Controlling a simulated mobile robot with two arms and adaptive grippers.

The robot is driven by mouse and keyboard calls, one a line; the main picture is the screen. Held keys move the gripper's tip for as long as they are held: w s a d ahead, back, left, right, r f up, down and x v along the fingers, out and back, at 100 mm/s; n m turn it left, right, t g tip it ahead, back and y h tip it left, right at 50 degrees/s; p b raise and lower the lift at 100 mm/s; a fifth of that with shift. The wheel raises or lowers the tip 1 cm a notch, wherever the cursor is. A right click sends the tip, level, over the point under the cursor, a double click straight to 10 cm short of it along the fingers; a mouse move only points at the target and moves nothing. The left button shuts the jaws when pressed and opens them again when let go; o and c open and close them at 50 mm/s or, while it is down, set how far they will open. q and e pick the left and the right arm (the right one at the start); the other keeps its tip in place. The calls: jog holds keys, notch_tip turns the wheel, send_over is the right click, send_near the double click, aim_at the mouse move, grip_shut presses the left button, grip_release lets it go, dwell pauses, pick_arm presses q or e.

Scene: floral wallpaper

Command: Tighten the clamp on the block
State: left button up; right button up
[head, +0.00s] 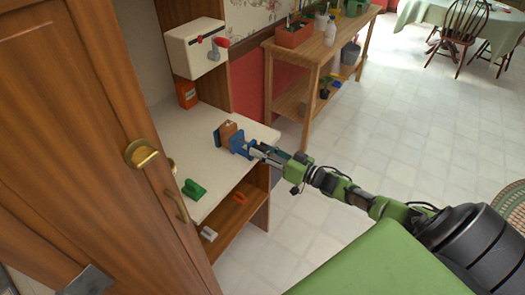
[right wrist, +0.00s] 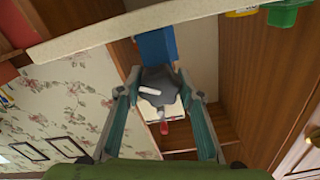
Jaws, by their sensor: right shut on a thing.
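The blue clamp (head: 238,144) sits on the white worktop, with the brown block (head: 228,131) between its jaws. My right gripper (head: 257,150) reaches in from the right and is at the near end of the clamp. In the right wrist view the clamp's blue body (right wrist: 155,46) shows beyond the fingers. A grey lobed knob (right wrist: 160,92) with a light bar across it lies between the two fingertips, and the gripper is shut on it. The block is not clearly visible in the wrist view. My left gripper is not in view.
The white worktop (head: 171,124) also holds a green object (head: 194,189) and an orange box (head: 187,94). A white wall box (head: 192,52) with a red handle hangs above. A wooden door (head: 75,130) stands at left. A plant bench (head: 315,62) is behind; floor at right is clear.

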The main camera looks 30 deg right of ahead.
dwell(0.4)
jog(key=o, duration=1.1)
jog(key=v, duration=1.2)
jog(key=shift+f, duration=0.1)
